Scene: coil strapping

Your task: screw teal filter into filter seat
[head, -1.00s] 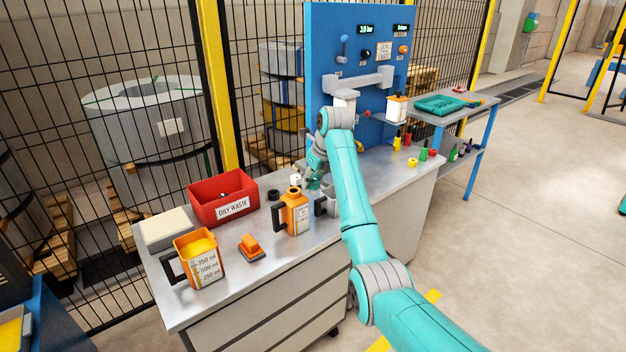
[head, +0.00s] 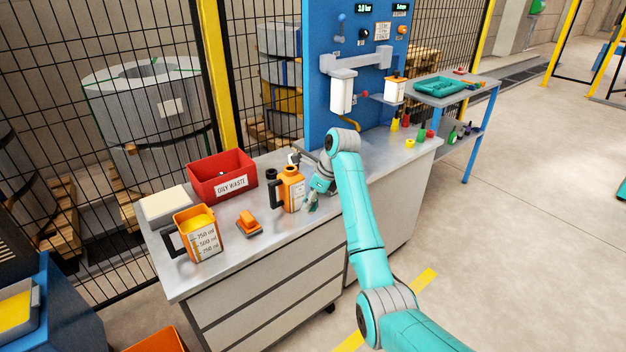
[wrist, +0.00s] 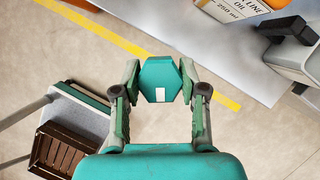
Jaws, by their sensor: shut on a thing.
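The teal filter (wrist: 160,78), a hexagonal body with a small white label, sits between the two fingers of my gripper (wrist: 160,68) in the wrist view. The fingers are shut on its sides. In the head view my gripper (head: 314,197) is near the bench's front edge, just right of the orange oil jug (head: 291,190); the filter cannot be made out there. The blue panel (head: 322,40) carries a grey bracket (head: 357,62) with a white cylinder (head: 342,92) hanging under its left end. I cannot tell for sure which part is the filter seat.
The bench holds a red oily waste bin (head: 222,174), an orange measuring jug (head: 198,236) and an orange brush-like tool (head: 249,222). Small coloured items stand at the bench's right. Open floor lies in front.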

